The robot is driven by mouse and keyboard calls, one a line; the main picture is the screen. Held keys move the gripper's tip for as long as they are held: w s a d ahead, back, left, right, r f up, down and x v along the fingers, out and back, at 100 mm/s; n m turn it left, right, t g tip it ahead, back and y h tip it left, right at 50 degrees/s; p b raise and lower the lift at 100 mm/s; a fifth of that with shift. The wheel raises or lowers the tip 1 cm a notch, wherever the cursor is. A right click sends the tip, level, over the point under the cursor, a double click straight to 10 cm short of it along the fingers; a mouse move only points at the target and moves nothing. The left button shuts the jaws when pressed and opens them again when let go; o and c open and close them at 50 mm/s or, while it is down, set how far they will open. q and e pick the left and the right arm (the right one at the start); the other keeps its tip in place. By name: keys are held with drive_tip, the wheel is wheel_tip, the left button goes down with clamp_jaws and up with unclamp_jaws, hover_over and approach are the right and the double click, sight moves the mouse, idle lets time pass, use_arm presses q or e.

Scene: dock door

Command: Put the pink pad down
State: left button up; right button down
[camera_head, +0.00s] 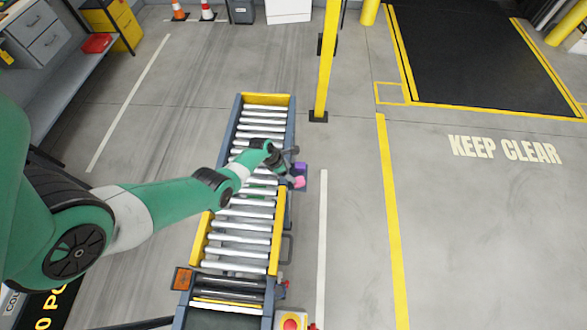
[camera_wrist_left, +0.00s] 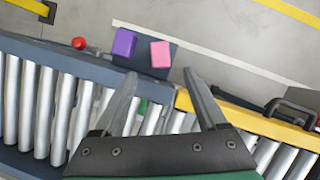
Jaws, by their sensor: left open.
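The pink pad (camera_head: 299,182) rests on a small dark side plate (camera_wrist_left: 142,52) beside the roller conveyor (camera_head: 240,239). In the left wrist view the pad (camera_wrist_left: 160,54) lies just beyond my open fingertips, right of a purple block (camera_wrist_left: 124,42). My left gripper (camera_head: 290,160) is over the conveyor's right edge, close to both pieces. In the left wrist view the gripper (camera_wrist_left: 159,76) is open, with nothing between its fingers. The pad looks apart from the fingers. My right gripper is in neither view.
Yellow guard rails (camera_head: 277,232) flank the nearer rollers. A yellow post (camera_head: 326,65) stands on the floor beyond the conveyor. A red knob (camera_wrist_left: 79,43) shows near the conveyor's edge. The floor to the right is clear.

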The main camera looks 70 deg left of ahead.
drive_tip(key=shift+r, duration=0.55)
